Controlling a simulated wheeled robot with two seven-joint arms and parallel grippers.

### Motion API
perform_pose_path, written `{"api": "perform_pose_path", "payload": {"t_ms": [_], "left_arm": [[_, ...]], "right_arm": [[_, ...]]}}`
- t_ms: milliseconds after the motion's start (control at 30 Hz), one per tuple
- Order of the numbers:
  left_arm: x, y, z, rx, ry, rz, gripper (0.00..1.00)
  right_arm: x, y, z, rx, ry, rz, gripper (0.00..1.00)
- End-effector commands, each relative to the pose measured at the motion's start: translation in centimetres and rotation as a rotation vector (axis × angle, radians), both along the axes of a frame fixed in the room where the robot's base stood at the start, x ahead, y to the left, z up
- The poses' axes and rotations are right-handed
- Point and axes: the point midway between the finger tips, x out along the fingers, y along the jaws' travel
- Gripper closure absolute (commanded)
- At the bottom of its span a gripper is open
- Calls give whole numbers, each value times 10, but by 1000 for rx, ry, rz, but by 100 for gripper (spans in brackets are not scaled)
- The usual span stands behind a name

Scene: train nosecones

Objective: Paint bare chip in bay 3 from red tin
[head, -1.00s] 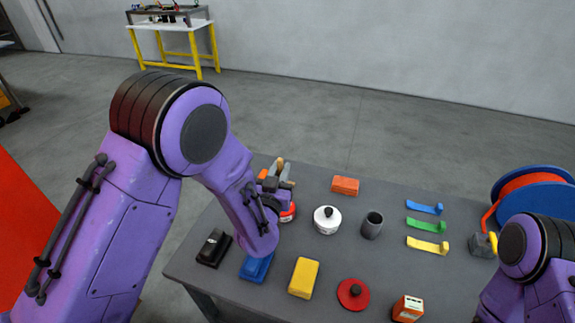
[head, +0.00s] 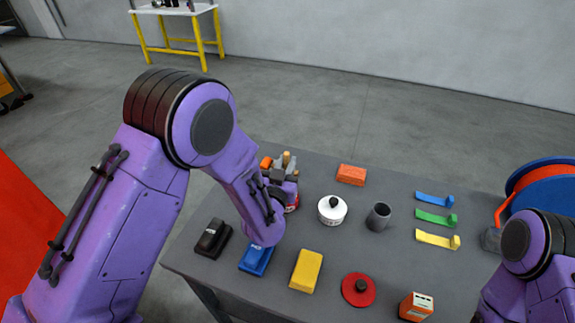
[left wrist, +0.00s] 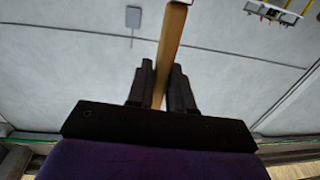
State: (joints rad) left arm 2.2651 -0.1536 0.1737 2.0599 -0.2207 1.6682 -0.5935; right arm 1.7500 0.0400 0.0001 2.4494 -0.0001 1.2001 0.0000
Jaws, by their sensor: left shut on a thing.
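My left gripper (head: 282,166) is shut on a wooden-handled stick, likely a brush. A red tin (head: 292,207) shows only in part behind my left wrist, below the gripper. Whether the brush touches the tin cannot be seen. A red disc with a black knob (head: 358,289), perhaps its lid, lies at the table's front. My right gripper is out of view. No numbered bay or bare chip can be made out.
A red panel (head: 35,220) stands at left.

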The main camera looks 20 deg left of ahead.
Motion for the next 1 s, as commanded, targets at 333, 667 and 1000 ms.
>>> {"api": "perform_pose_path", "payload": {"t_ms": [333, 667, 1000], "left_arm": [[0, 1, -5, 0, 0, 1, 100], [0, 0, -8, 0, 0, 1, 100], [0, 1, -10, 0, 0, 1, 100]], "right_arm": [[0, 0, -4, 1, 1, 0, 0], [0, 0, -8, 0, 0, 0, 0], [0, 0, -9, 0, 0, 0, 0]]}}
